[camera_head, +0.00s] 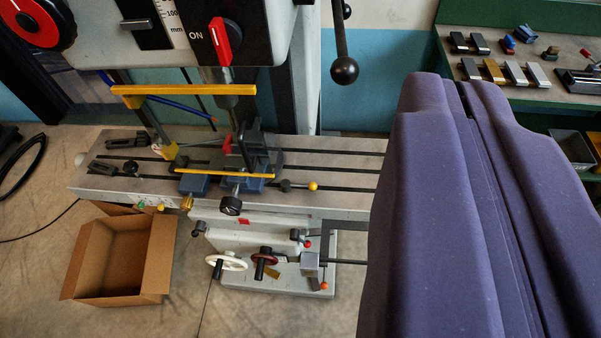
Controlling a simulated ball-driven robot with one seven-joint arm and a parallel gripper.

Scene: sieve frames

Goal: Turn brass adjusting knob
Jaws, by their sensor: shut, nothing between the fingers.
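A small brass-coloured knob (187,203) sits at the front edge of the milling machine's table, below the left part of the blue vise (205,184). It is small in the picture, and I cannot tell its turned position. My gripper (459,90) fills the right side as two large purple fingers lying side by side. They are shut with nothing between them. The gripper is well to the right of the knob and apart from it, and it hides the right end of the machine table.
A black-balled lever (344,70) hangs from the machine head. Handwheels (227,262) project below. An open cardboard box (120,255) stands on the floor. A shelf (510,92) with small blocks is behind right.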

